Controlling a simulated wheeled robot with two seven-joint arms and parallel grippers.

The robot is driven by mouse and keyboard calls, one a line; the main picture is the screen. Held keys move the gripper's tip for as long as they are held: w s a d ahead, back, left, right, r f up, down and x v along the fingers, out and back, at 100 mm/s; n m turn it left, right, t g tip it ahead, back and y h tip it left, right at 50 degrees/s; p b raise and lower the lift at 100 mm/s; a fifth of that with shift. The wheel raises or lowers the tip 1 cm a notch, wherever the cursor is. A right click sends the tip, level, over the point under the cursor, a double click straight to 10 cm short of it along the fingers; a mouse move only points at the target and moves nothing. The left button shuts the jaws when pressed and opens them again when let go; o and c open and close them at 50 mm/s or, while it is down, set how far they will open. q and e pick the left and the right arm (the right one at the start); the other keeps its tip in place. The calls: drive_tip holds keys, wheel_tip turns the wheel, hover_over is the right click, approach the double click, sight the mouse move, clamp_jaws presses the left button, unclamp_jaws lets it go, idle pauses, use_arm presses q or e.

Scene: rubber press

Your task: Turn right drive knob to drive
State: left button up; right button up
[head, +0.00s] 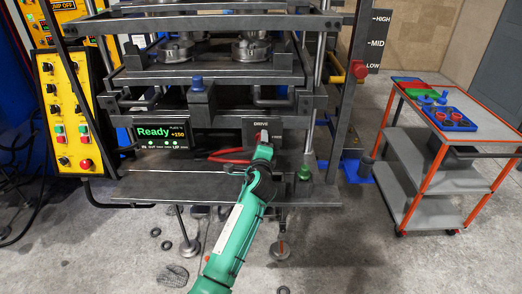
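The DRIVE panel (277,127) is a dark plate on the press front, right of the screen (163,134) that reads "Ready". A small light piece with a touch of red (257,136) shows on this panel, probably the drive knob. Its setting is too small to read. A green arm rises from the bottom, left of centre, and leans right; I take it for my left arm. Contact and finger opening cannot be made out. My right gripper is not in view.
A red-handled tool (230,154) lies on the press shelf (150,188) beside my gripper. A yellow button panel (72,115) stands at the left. A cart (478,95) with coloured parts stands at the right.

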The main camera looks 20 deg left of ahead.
use_arm(q)
drive_tip(key=shift+f+n+b, duration=0.1)
drive_tip(key=shift+n+b, duration=0.65)
drive_tip(key=shift+n, duration=0.75)
drive_tip(key=shift+o, duration=0.2)
drive_tip(key=o, duration=1)
drive_tip(key=shift+c, duration=0.2)
drive_tip(key=b+v, duration=0.2)
drive_tip(key=v, duration=1.2)
drive_tip(key=shift+a, duration=0.1)
